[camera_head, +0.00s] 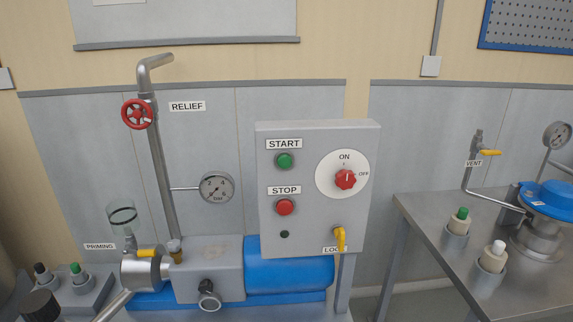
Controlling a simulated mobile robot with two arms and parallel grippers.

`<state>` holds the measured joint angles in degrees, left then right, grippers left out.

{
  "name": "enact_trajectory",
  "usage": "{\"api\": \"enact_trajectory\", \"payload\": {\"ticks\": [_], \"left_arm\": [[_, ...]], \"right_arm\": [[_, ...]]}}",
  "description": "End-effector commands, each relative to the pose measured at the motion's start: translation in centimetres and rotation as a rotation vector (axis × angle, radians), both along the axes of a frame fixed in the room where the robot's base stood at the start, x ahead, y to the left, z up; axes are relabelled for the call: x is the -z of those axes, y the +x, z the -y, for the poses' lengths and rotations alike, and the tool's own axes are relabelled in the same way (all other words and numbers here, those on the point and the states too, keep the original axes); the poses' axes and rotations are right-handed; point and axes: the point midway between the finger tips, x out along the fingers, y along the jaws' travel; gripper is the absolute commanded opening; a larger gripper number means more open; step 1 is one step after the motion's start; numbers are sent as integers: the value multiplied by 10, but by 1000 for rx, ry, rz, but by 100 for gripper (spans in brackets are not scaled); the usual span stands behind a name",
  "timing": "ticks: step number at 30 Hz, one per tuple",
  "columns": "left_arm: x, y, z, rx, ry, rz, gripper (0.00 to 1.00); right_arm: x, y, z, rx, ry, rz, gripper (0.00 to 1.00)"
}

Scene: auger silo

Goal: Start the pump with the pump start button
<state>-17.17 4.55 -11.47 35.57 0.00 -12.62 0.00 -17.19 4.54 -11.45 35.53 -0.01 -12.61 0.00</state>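The pump start button (285,161) is a round green button under a START label on the grey control box (318,220). Below it is a red stop button (285,207) under a STOP label. To the right is a red rotary knob (345,179) on a white dial marked ON and OFF; its exact setting is hard to tell. A yellow lock handle (340,238) sits at the lower right of the box. The pump, with a grey body (215,262) and blue motor (290,270), stands below and partly behind the box. Neither gripper shows in the head view.
A red relief handwheel (138,114) sits on a vertical pipe at left, with a pressure gauge (216,188) beside it. A clear priming cup (122,217) stands at lower left. A metal table (425,235) is at right. The space before the buttons is clear.

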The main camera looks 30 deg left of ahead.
Motion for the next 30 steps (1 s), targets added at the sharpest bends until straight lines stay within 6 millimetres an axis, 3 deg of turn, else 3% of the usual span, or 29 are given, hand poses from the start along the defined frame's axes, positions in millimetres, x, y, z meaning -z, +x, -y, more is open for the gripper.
{"api": "enact_trajectory", "payload": {"ticks": [9, 24, 30], "left_arm": [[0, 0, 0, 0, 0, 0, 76], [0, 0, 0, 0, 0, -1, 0], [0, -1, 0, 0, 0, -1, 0]], "right_arm": [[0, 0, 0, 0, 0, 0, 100], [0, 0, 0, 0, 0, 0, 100], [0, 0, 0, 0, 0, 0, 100]]}}
